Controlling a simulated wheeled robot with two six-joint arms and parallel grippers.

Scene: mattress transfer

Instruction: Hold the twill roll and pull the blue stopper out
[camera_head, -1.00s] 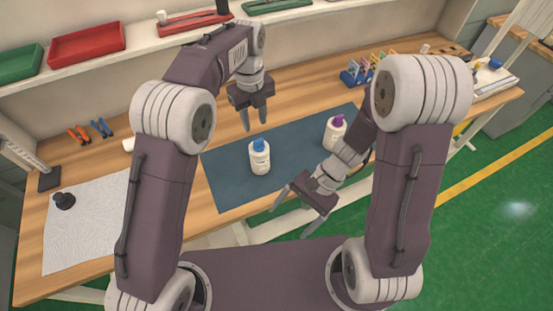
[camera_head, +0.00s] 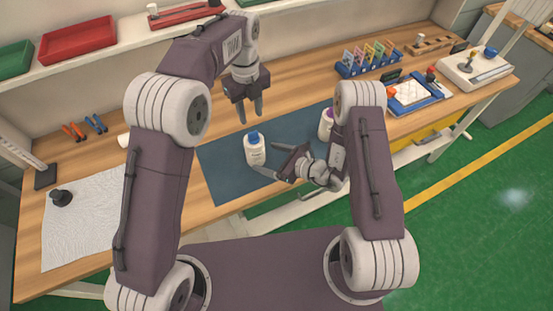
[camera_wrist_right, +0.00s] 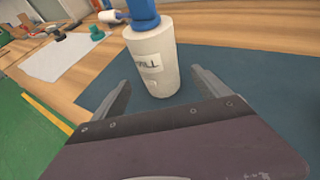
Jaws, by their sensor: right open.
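My left gripper (camera_head: 250,117) is open and empty, pointing down just above and behind the stopper. My right gripper (camera_head: 267,161) is open and low at the front right of the roll. In the right wrist view the roll (camera_wrist_right: 155,65) stands between and beyond the two spread fingers, label facing the camera; the upper end of the stopper (camera_wrist_right: 140,10) is cut off.
A second white roll with a purple stopper (camera_head: 326,122) stands close by my right arm, partly hidden. A white cloth (camera_head: 85,220) with a black knob (camera_head: 61,198) lies left. A rack of coloured cards (camera_head: 368,60) and a blue tray (camera_head: 415,93) are at the back right.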

